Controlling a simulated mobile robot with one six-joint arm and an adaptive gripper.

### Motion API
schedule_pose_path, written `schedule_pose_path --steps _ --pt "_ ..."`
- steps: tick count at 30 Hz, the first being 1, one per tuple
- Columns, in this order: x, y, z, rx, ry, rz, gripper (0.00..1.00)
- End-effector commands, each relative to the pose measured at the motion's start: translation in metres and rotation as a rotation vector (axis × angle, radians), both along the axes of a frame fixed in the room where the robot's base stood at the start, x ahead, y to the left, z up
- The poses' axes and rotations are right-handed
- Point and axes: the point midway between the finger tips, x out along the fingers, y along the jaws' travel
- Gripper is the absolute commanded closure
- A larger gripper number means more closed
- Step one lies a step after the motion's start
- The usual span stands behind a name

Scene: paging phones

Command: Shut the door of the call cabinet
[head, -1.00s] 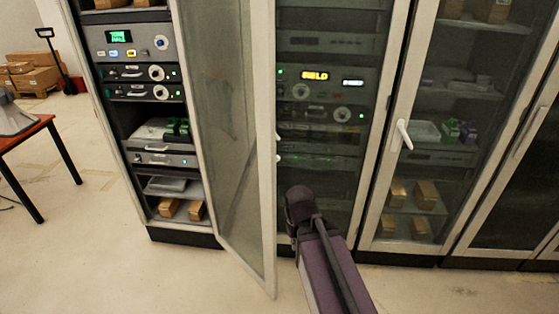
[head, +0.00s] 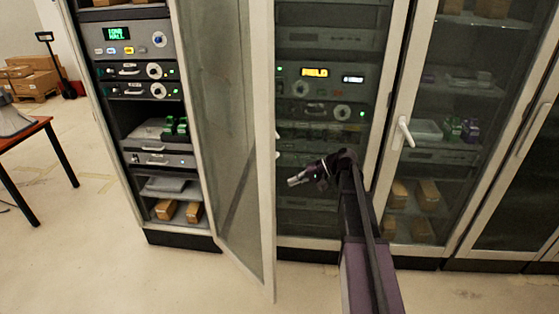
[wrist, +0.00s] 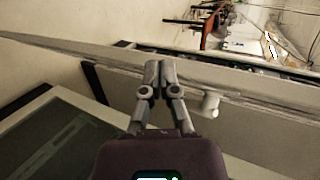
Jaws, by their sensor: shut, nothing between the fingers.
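The call cabinet (head: 150,108) stands at the left of the head view with its shelves of equipment exposed. Its glass door (head: 232,130), in a pale frame, stands open and juts toward me. Small white handle parts (head: 277,154) show at the door's free edge. My gripper (head: 291,182) is just right of that edge, pointing left, with its fingers together and empty. In the wrist view the shut fingertips (wrist: 160,70) lie in front of a pale door frame, and a white handle (wrist: 210,103) is just right of them. I cannot tell whether they touch the door.
More glass-door cabinets (head: 455,130) stand shut to the right, one with a white handle (head: 404,131). A red table (head: 25,138) is at the left, with cardboard boxes (head: 32,78) and a pallet jack (head: 58,65) behind. The floor left of the door is clear.

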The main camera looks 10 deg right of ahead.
Motion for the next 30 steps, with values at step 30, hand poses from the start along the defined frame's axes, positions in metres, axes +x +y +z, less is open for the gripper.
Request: schedule_pose_path --steps 30 --pt "0.070 -0.096 0.063 0.440 -0.150 -0.064 1.00"
